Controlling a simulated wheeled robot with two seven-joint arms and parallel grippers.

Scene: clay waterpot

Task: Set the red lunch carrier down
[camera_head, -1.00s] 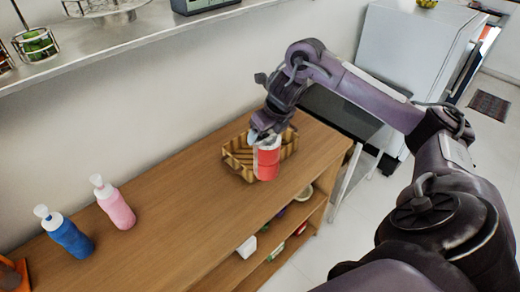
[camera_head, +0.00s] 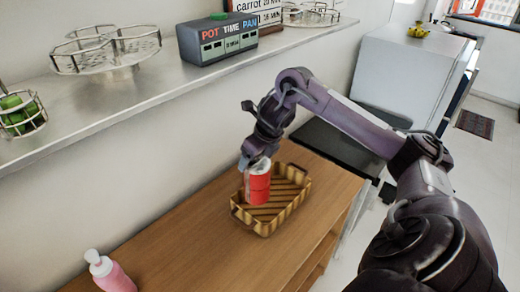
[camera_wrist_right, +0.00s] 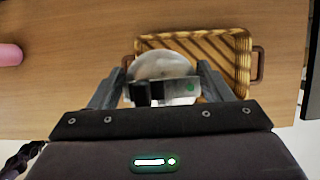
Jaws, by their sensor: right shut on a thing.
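The red lunch carrier (camera_head: 258,187) is a red cylinder with a pale top, upright in the head view. My right gripper (camera_head: 251,163) is shut on its top. In the right wrist view, the carrier's round silver lid (camera_wrist_right: 160,64) lies between the two fingers of the right gripper (camera_wrist_right: 161,82). The carrier appears over the left part of a striped wooden basket (camera_head: 286,215). I cannot tell whether its base touches the basket floor. My left gripper is not in view.
The basket stands on a wooden counter (camera_head: 190,240) with free room to its left. A pink bottle (camera_head: 110,274) is at the front left; it also shows in the right wrist view (camera_wrist_right: 9,54). A metal shelf (camera_head: 150,95) with racks runs along the wall above.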

